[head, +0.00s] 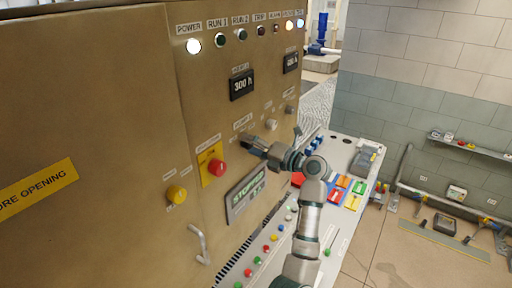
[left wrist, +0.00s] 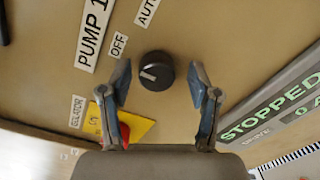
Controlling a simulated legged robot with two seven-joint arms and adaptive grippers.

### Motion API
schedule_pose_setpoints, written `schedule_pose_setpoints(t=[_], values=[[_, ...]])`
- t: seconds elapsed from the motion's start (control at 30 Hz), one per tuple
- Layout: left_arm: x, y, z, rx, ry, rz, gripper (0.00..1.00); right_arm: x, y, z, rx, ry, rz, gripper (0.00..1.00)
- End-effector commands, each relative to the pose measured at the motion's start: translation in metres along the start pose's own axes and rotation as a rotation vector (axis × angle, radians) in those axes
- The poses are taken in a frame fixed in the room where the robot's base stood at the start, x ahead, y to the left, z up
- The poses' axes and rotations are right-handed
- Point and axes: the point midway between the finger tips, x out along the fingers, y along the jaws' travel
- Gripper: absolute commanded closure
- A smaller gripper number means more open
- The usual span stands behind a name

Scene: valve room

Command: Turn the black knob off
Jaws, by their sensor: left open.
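The black knob (left wrist: 155,71) shows in the left wrist view on a tan panel, with OFF and AUTO labels above it and a PUMP 1 label to its upper left. Its pale mark lies on the left side of its face. My left gripper (left wrist: 160,90) is open, with one finger on each side of the knob in that view. Gaps show between knob and fingers; I cannot tell the depth. In the head view, my left gripper (head: 250,148) is at the panel face and the knob cannot be made out there. My right gripper is out of view.
A red button (head: 218,168) on a yellow plate sits left of my gripper. A yellow button (head: 176,194) is farther left. The STOPPED display (head: 246,191) is just below the gripper. A sloped desk (head: 338,153) with coloured switches lies to the right.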

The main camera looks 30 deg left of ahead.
Motion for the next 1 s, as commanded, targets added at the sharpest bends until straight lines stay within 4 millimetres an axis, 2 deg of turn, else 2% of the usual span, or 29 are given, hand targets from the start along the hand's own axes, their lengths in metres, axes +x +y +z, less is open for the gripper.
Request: schedule_pose_setpoints(t=[0.17, 0.4, 0.6, 0.77, 1.0], values=[[-0.017, -0.001, 0.001, 0.001, -0.002, 0.000, 0.38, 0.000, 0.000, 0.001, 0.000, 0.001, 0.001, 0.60], [-0.071, -0.003, 0.002, 0.003, -0.003, 0.002, 0.38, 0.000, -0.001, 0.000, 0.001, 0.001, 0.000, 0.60], [-0.107, -0.004, 0.003, 0.003, -0.002, 0.001, 0.38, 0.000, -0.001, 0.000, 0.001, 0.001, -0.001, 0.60], [-0.119, -0.004, 0.003, 0.003, -0.001, -0.001, 0.38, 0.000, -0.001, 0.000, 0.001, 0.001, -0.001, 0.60], [-0.119, -0.005, 0.002, 0.003, 0.001, -0.001, 0.38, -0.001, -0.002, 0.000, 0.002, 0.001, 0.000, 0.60]])
